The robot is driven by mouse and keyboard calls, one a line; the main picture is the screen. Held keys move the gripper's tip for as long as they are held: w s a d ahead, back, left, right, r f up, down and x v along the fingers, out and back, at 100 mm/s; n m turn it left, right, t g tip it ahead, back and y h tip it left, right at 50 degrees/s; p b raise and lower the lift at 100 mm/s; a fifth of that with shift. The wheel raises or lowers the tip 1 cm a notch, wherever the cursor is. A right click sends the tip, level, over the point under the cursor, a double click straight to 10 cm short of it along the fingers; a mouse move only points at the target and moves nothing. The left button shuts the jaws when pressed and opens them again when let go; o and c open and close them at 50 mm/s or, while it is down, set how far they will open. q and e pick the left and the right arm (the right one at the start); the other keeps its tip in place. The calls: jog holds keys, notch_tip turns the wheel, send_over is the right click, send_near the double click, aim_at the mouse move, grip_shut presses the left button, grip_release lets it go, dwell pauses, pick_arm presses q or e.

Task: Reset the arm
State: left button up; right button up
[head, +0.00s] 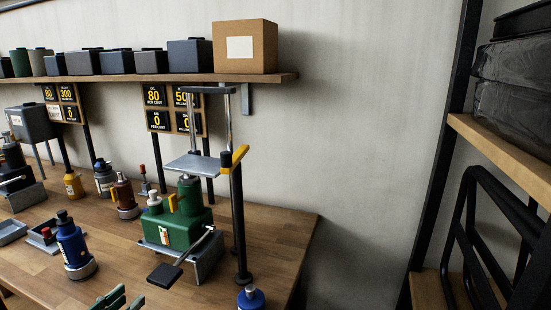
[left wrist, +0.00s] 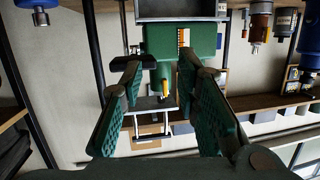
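My left gripper (head: 124,299) shows only by its green fingertips at the bottom edge of the head view, low in front of the bench. In the left wrist view, which is upside down, its two green-padded fingers (left wrist: 160,72) are spread with nothing between the pads. Beyond them is a green dispenser-like machine (head: 188,228), also in the wrist view (left wrist: 181,40). It has a black paddle lever (head: 164,274) in front and a grey plate (head: 192,165) above. The gripper looks apart from it. My right gripper is in neither view.
A black post (head: 239,225) with a yellow arm (head: 236,157) stands right of the machine. A blue bottle (head: 72,246) and a blue-topped one (head: 251,298) stand nearby. A shelf (head: 160,79) carries a cardboard box (head: 245,47). Metal racks (head: 505,235) stand at the right.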

pick_arm(q)
jog(key=s+d+f+n+g+y, duration=0.1)
jog(key=s+d+f+g+y, duration=0.15)
jog(key=s+f+g, duration=0.7)
jog(key=s+d+f+n+g+y, duration=0.1)
jog(key=s+d+f+g, duration=0.2)
jog(key=s+f, duration=1.25)
notch_tip(320, 180, down, 18)
jog(key=s+a, duration=0.2)
jog(key=s+f+g, duration=0.1)
jog(key=s+f, duration=1.2)
jog(key=shift+s+a+g, duration=0.3)
jog(key=shift+a+g, duration=0.05)
jog(key=shift+a, duration=0.1)
